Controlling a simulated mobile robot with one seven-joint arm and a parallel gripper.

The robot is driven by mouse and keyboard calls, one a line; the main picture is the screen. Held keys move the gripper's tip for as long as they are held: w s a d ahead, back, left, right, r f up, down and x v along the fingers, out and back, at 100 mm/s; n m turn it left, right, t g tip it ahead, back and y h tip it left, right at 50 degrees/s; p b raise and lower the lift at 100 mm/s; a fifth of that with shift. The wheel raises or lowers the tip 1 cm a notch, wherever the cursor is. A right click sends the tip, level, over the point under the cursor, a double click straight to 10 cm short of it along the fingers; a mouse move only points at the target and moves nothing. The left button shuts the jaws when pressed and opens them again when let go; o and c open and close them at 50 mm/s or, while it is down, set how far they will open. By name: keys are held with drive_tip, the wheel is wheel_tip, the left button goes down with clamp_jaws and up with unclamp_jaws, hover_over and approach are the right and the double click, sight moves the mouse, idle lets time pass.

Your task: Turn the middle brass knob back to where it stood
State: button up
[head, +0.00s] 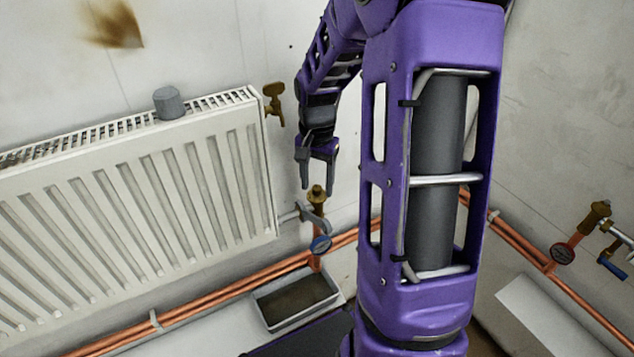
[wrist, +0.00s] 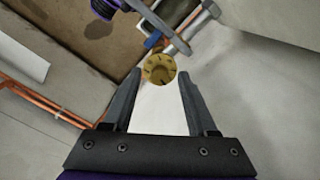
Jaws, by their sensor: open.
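The middle brass knob (head: 317,193) stands on a copper riser at the lower right corner of the radiator, with a grey valve arm and a blue round tag (head: 320,244) below it. My gripper (head: 318,177) points down right over it, its fingers spread apart. In the wrist view the knob's round brass top (wrist: 159,69), with dark marks on it, shows near the fingertips, between their lines. I see a gap on each side and cannot tell how far below the tips it lies. Another brass knob (head: 597,211) is on the right wall pipes, and a brass valve (head: 272,98) is by the radiator's top corner.
The white radiator (head: 140,190) fills the left, with a grey cylinder (head: 168,103) on top. Copper pipes (head: 220,289) run low along the walls. A grey tray (head: 335,295) with a dark inside lies below the middle knob. A red round tag (head: 563,253) hangs at right.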

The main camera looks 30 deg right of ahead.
sight(317, 187)
clamp_jaws()
drive_tip(key=shift+n+p, duration=0.35)
drive_tip(key=shift+n, duration=0.45)
unclamp_jaws()
wheel_tip(317, 187, up, 18)
drive_tip(key=p, duration=0.2)
drive_tip(key=shift+f+p, duration=0.25)
drive_tip(key=shift+p, duration=0.1)
